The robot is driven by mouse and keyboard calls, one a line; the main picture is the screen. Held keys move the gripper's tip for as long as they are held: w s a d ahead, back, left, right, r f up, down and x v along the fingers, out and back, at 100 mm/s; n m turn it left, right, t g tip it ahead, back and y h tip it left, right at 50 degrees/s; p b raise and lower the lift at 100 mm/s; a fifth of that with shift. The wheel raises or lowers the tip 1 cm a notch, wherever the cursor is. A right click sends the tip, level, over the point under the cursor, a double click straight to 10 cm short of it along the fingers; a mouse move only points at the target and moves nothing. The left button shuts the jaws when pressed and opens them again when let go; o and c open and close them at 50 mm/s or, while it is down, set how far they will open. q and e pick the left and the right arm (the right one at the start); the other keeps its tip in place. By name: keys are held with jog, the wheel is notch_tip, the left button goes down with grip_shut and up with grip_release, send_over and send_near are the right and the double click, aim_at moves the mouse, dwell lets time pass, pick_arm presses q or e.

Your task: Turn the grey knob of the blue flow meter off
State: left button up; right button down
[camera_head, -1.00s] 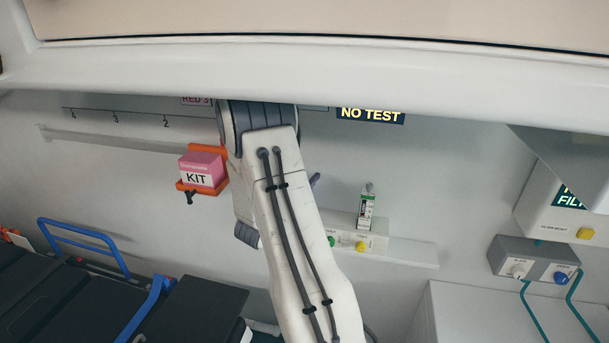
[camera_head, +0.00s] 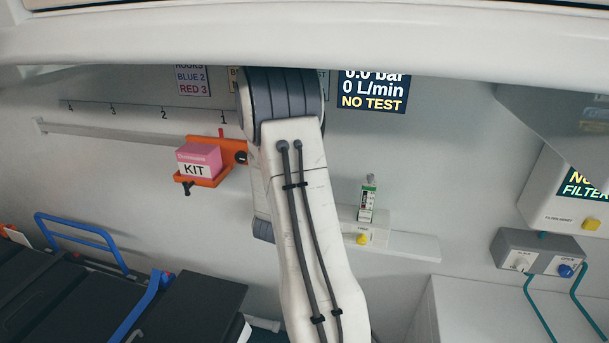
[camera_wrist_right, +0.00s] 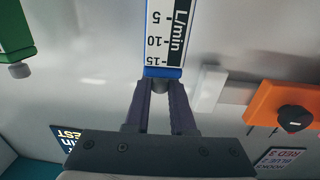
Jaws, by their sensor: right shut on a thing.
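The blue flow meter (camera_wrist_right: 166,40), with a white L/min scale, shows upside down in the right wrist view. Its grey knob (camera_wrist_right: 161,86) sits at its end, between the fingertips of my right gripper (camera_wrist_right: 161,92). The right gripper is shut on the knob. In the head view my arm hides the blue flow meter, the knob and the right gripper. My left gripper is in neither view.
A wall display (camera_head: 372,92) reads 0 L/min and NO TEST. A green flow meter (camera_head: 367,200) stands right of my arm, above a yellow knob (camera_head: 362,239). An orange bracket (camera_head: 232,150) holds a pink KIT box (camera_head: 198,160) to the left.

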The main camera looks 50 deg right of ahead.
jog(key=n+t+y+b, duration=0.2)
jog(key=t, duration=0.1)
jog(key=n+t+y+b, duration=0.1)
jog(key=b, duration=0.1)
jog(key=shift+s+d+f+n+t, duration=0.15)
jog(key=shift+s+f+n+t, duration=0.05)
jog(key=shift+s+n+t, duration=0.1)
jog(key=shift+n+t+y+b, duration=0.65)
jog(key=shift+n+t+y, duration=0.3)
jog(key=shift+y, duration=0.25)
jog(key=shift+w+r+n+t+y+b, duration=0.1)
jog(key=shift+n+t+y+b, duration=0.2)
jog(key=shift+n+t+y, duration=0.7)
jog(key=n+t+y, duration=0.1)
jog(key=n+y, duration=0.1)
jog(key=y, duration=0.2)
jog(key=shift+w+r, duration=0.1)
jog(key=shift+n+t+y+p, duration=0.45)
jog(key=shift+n+y+p, duration=0.25)
jog(key=shift+n+y, duration=1.6)
jog(key=shift+w+m+y, duration=0.1)
jog(key=shift+m+y, duration=0.15)
jog(key=shift+y, duration=0.45)
jog(key=c, duration=0.8)
grip_release()
jog(key=shift+o, duration=0.2)
